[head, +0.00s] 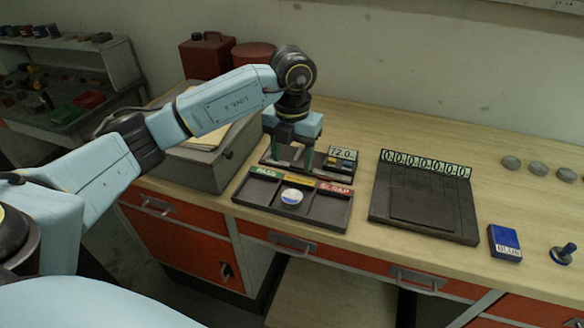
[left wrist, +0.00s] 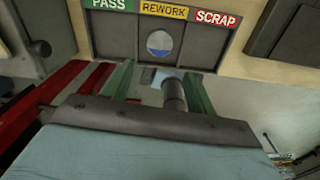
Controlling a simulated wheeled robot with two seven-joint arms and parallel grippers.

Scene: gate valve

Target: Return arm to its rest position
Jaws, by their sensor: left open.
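My left arm reaches in from the left in the head view. Its gripper (head: 294,163) points down, with green fingers apart over the dark device with the 72.0 display (head: 343,153), just behind the sorting tray (head: 318,222). The fingers also show in the left wrist view (left wrist: 158,78), apart. A grey cylinder (left wrist: 174,94) shows between them there; I cannot tell whether they touch it. A white and blue disc (head: 291,197) lies in the tray's middle compartment, under REWORK, apart from the gripper. It also shows in the left wrist view (left wrist: 160,42). My right gripper is out of view.
A grey case (head: 215,160) with papers stands left of the gripper. A dark counter panel (head: 425,205), a blue box (head: 504,243), a blue-based stamp (head: 563,254) and several grey discs (head: 538,168) lie right on the wooden bench. A red can (head: 207,55) stands behind.

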